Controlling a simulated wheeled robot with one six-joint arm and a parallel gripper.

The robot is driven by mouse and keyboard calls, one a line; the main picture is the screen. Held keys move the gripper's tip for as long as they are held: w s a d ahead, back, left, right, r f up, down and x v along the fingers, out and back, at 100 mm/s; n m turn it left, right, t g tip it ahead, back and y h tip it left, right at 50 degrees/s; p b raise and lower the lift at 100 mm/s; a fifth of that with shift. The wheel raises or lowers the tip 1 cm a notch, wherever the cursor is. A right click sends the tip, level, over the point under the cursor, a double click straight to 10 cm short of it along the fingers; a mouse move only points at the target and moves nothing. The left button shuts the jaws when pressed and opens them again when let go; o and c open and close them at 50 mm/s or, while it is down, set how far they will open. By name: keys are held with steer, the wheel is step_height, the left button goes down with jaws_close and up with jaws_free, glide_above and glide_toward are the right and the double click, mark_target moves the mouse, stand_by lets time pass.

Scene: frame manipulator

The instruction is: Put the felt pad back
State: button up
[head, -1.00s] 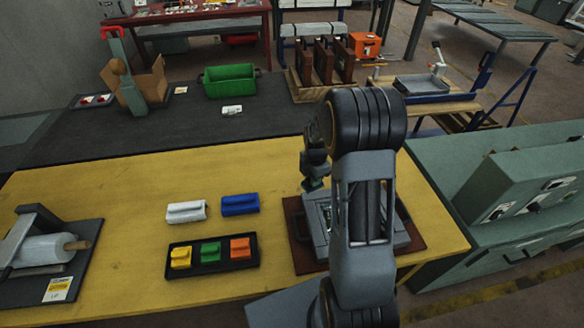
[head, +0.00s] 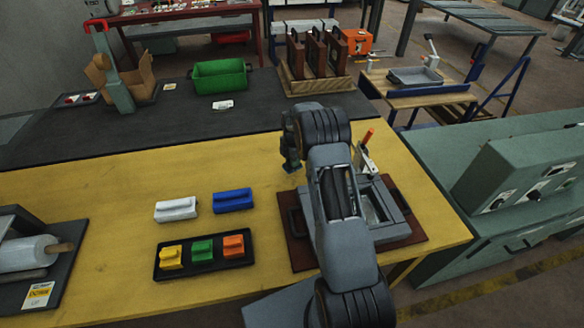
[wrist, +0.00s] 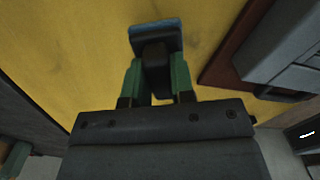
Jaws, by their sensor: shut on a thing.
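My gripper (wrist: 155,88) shows in the wrist view with its green fingers shut on a dark grip with a blue-grey pad at its end, which looks like the felt pad (wrist: 155,34). The held thing is above the yellow tabletop. In the head view my gripper (head: 291,166) hangs over the table, left of the grey metal frame (head: 395,225) on its brown board (head: 412,236). The arm hides part of the frame and board. The held pad cannot be made out clearly in the head view.
A white block (head: 175,209) and a blue block (head: 233,199) lie behind a black tray (head: 216,264) holding yellow, green and orange blocks. An orange-handled tool (head: 367,136) stands by the frame. A roller device (head: 30,252) is at left. The yellow tabletop (head: 110,200) has clear room.

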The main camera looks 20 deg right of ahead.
steer(key=shift+w+f, duration=0.2)
steer(key=shift+f, duration=0.2)
steer(key=shift+f+b, duration=0.85)
steer(key=shift+f, duration=0.55)
steer(key=shift+f, duration=0.1)
steer(key=o, duration=0.9)
